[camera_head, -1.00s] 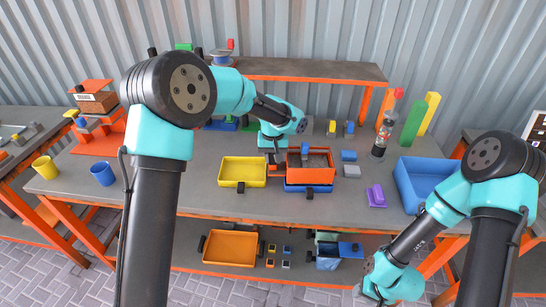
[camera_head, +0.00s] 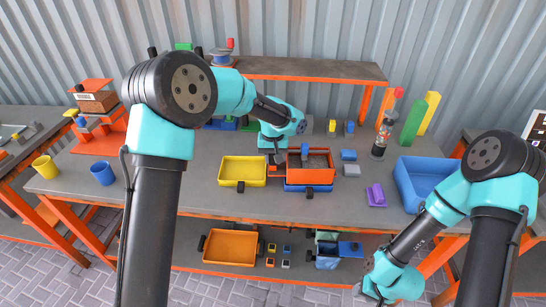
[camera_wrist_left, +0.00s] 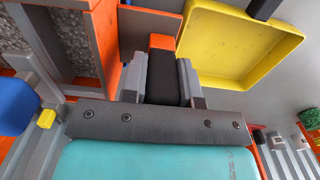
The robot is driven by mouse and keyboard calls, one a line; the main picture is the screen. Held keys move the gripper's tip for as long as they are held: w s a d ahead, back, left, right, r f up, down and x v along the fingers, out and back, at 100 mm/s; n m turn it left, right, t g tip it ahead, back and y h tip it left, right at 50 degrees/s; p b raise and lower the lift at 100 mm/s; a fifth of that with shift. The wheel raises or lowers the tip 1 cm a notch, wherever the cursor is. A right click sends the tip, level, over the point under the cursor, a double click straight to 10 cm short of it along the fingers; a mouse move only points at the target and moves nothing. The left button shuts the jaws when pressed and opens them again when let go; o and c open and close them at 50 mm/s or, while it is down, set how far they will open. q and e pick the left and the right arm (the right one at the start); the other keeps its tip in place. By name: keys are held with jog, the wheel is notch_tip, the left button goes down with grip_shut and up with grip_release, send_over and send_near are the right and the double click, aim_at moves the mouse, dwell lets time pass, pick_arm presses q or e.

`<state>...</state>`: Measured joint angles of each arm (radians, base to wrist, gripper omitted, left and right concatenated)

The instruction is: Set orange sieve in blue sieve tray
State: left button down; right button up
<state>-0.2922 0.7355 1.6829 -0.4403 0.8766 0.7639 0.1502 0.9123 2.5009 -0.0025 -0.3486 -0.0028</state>
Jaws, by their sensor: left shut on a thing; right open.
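The orange sieve (camera_head: 304,177) is a box-shaped tray with grey gravel-like contents. It sits over the blue sieve tray (camera_head: 296,188), whose blue edge shows beneath it; I cannot tell whether it is fully seated. My left gripper (camera_head: 278,158) is at the sieve's left side. In the left wrist view the gripper (camera_wrist_left: 160,75) is shut on the sieve's dark handle (camera_wrist_left: 163,75), which has an orange end, and the sieve's orange wall (camera_wrist_left: 105,45) is beside it. My right gripper (camera_head: 372,293) is low at the right, in front of the table, and its fingers are mostly hidden.
A yellow tray (camera_head: 242,181) stands just left of the sieve. A blue bin (camera_head: 409,201), a purple block (camera_head: 376,196) and a clear bottle (camera_head: 381,139) are to the right. An orange-edged shelf (camera_head: 310,72) runs behind. The tabletop in front of the bottle is partly free.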

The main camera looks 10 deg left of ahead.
pick_arm(q)
jog(key=shift+f, duration=0.55)
dwell(0.4)
jog(key=c, duration=0.8)
grip_release()
notch_tip(320, 180, up, 17)
jog(key=shift+r, duration=0.2)
